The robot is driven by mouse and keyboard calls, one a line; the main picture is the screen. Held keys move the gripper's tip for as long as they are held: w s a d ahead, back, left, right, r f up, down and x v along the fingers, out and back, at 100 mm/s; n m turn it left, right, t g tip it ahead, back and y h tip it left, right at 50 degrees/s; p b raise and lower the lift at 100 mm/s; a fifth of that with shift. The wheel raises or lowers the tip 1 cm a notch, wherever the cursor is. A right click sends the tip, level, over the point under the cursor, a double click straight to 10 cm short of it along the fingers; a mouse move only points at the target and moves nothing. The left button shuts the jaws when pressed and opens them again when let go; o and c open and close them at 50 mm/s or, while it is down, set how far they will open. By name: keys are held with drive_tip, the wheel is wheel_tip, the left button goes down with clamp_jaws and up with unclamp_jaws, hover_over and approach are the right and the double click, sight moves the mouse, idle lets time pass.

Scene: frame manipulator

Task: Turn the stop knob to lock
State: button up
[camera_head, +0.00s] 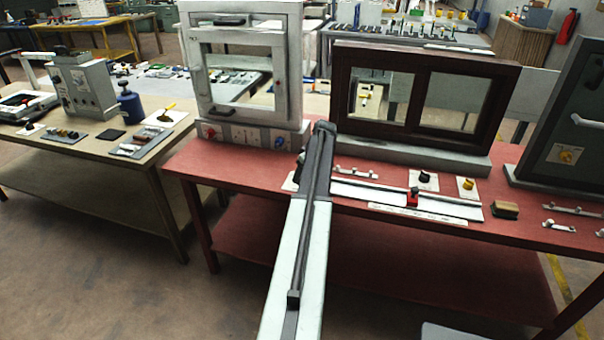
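A red sliding stop (413,200) with a dark top sits on a pale rail (450,208) along the front of the red bench. I take it for the stop with the knob; the knob's turn position is too small to read. A black knob (426,177) and a yellow knob (467,183) stand on small white plates just behind the rail. My arm reaches up from the bottom middle to a dark joint above the bench, left of the red stop. My gripper's fingers cannot be made out; the arm covers that area.
A white-framed cabinet (203,85) stands at the back left of the red bench (235,180), and a dark brown window frame (505,90) at its back middle. A wooden block (505,210) lies right of the rail. A dark green panel (570,110) stands at the right.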

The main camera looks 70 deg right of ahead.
drive_tip(key=p+v, duration=0.4)
drive_tip(key=v, duration=0.2)
drive_tip(key=shift+r+p, duration=0.15)
drive_tip(key=shift+p, duration=0.25)
drive_tip(key=shift+s, duration=0.1)
